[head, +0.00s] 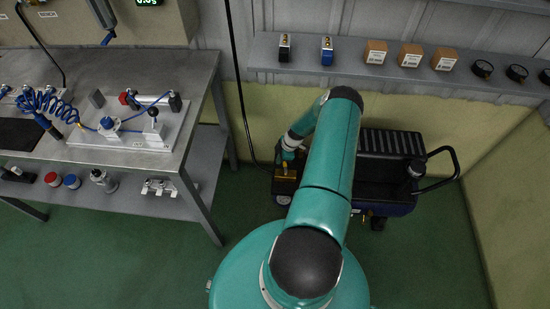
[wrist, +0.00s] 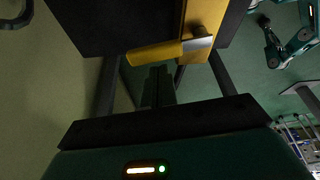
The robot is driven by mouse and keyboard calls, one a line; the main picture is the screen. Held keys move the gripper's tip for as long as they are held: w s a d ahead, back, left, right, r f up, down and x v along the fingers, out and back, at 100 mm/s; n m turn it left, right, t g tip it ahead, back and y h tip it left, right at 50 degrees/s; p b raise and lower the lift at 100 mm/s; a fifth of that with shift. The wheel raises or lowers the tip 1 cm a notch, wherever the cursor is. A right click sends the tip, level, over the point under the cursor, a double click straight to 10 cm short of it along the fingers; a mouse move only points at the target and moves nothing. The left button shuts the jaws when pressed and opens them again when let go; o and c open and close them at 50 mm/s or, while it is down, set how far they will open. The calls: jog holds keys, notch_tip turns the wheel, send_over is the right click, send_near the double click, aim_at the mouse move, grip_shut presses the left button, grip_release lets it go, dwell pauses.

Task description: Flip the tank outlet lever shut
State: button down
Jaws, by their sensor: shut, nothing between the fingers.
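The yellow outlet lever (wrist: 155,52) lies across the upper middle of the wrist view, with a silver end (wrist: 198,44) on its right. It sits against a yellow fitting (wrist: 197,15) beside a dark block. My gripper (wrist: 158,72) is shut and empty, its tips just below the lever in the picture. I cannot tell whether they touch it. In the head view, a small yellow part (head: 287,170) shows at the left end of the dark wheeled compressor (head: 390,142). My arm hides much of the compressor there.
A metal workbench (head: 150,60) with a blue hose and fittings stands at the left. A wall shelf (head: 400,80) with boxes and gauges runs above the compressor. A black handle (head: 455,165) sticks out at its right. The green floor (head: 430,260) at the lower right is clear.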

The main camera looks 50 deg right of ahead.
jog(key=shift+s+d, duration=0.15)
jog(key=shift+d, duration=0.05)
